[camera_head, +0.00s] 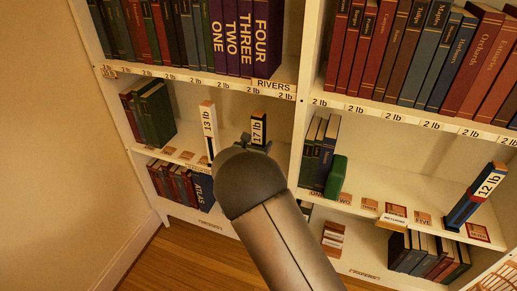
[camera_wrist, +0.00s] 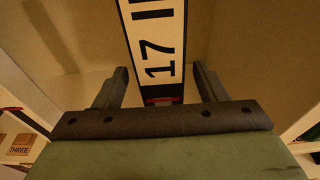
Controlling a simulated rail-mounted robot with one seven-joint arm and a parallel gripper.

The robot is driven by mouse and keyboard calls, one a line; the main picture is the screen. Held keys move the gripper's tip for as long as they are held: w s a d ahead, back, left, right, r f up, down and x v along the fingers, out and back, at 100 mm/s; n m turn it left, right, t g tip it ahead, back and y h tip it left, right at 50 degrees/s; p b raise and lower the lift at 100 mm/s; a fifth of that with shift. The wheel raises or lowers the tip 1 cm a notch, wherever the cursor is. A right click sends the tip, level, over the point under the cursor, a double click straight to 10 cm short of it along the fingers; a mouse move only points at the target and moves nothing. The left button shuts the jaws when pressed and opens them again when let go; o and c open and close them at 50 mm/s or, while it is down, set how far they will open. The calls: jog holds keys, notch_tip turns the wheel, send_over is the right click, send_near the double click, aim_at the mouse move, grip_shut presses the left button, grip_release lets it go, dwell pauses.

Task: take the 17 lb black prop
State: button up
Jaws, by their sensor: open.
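The 17 lb black prop (camera_head: 258,128) stands upright on the middle shelf of the left bay, with a white label on its front. In the wrist view the prop (camera_wrist: 157,45) rises between the two fingers, with dark edges and a red band low down. My gripper (camera_wrist: 158,82) is open, with a visible gap on each side of the prop. In the head view my gripper (camera_head: 257,145) is at the prop, and my arm hides the prop's lower part.
A white 13 lb prop (camera_head: 209,130) stands close by on the left. A blue 12 lb prop (camera_head: 474,197) leans on the right bay's shelf. Books fill the upper shelf.

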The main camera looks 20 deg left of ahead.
jog(key=shift+w+f, duration=0.2)
jog(key=shift+w, duration=0.6)
jog(key=shift+w+f, duration=0.15)
jog(key=shift+w, duration=0.6)
jog(key=c, duration=1.2)
jog(key=shift+r, duration=0.1)
jog(key=shift+c, duration=0.8)
